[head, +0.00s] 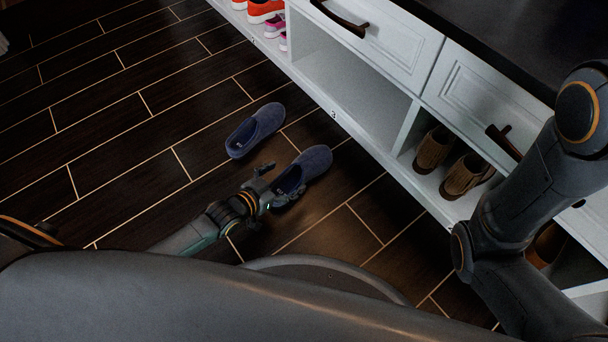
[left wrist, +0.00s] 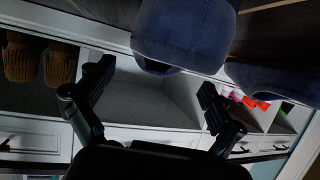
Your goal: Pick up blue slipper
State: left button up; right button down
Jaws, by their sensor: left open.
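Two blue slippers lie on the dark wood floor in the head view. The farther slipper (head: 256,130) stands apart, up and to the left of the nearer slipper (head: 312,164). My left gripper (head: 277,187) is low at the open heel end of the nearer slipper, and its jaws are open. In the left wrist view the open fingers (left wrist: 153,97) have nothing between them. The nearer slipper (left wrist: 185,32) is at the top, beyond the fingertips, and the other slipper (left wrist: 277,82) is at the right. I cannot tell whether a finger touches the nearer slipper. My right gripper is out of view.
A white shoe cabinet (head: 345,125) with drawers runs along the right, close to the slippers. Brown shoes (head: 434,150) and orange shoes (head: 265,10) sit in its cubbies; one middle cubby is empty. The floor (head: 110,125) to the left is clear.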

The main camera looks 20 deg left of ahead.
aim_at(298, 170)
pick_arm(q)
jog(key=shift+w+d+f, duration=0.3)
jog(key=shift+w, duration=0.2)
jog(key=b+x, duration=0.4)
jog(key=b, duration=0.1)
jog(key=shift+f, duration=0.2)
jog(key=shift+w+d+b, duration=0.25)
jog(key=shift+w+b, duration=0.1)
jog(key=shift+w, duration=0.05)
jog(key=c, duration=1.4)
